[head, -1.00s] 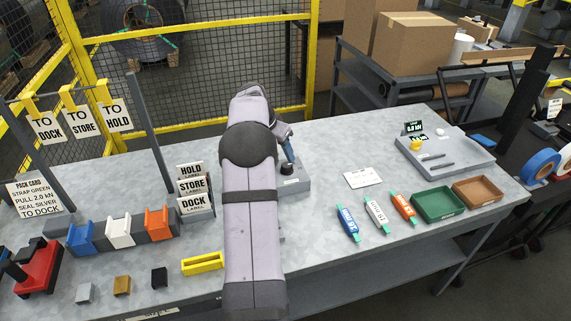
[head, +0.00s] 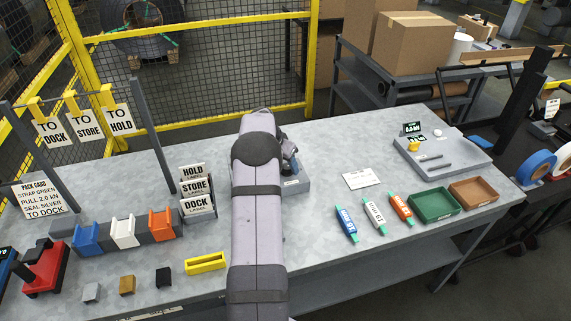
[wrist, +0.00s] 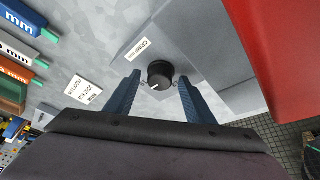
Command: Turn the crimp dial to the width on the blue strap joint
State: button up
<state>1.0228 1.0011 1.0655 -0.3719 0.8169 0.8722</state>
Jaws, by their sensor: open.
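The black crimp dial (wrist: 160,73) stands on a grey block with a white label reading CRIMP in the wrist view. My gripper (wrist: 160,76) is open, with one blue finger on each side of the dial; I cannot tell whether they touch it. In the head view my arm hides the dial and most of the gripper; part of its block (head: 297,186) shows. The blue strap joint (head: 346,224) lies on the table right of my arm, beside a white one (head: 374,216) and an orange one (head: 401,208). Its printed width is too small to read surely.
A white card (head: 361,179) lies between block and joints. Green (head: 437,219) and brown (head: 474,205) trays stand at the right, a grey device (head: 470,155) behind. Label holders (head: 197,190) and coloured clip stands are left of my arm. Open table lies right of the block.

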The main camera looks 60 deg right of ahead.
jog(key=shift+c, duration=0.7)
jog(key=c, duration=0.9)
jog(key=shift+n, duration=0.3)
jog(key=n+t+b, duration=0.1)
jog(key=n, duration=0.1)
jog(key=shift+s+n, duration=0.15)
jog(key=shift+n, duration=0.25)
jog(key=n+t+b, duration=0.1)
jog(key=n+t, duration=0.1)
jog(key=n, duration=0.3)
jog(key=shift+s, duration=0.1)
jog(key=shift+r+n+t+y, duration=0.1)
jog(key=shift+n+t+y, duration=0.2)
jog(key=o, duration=1)
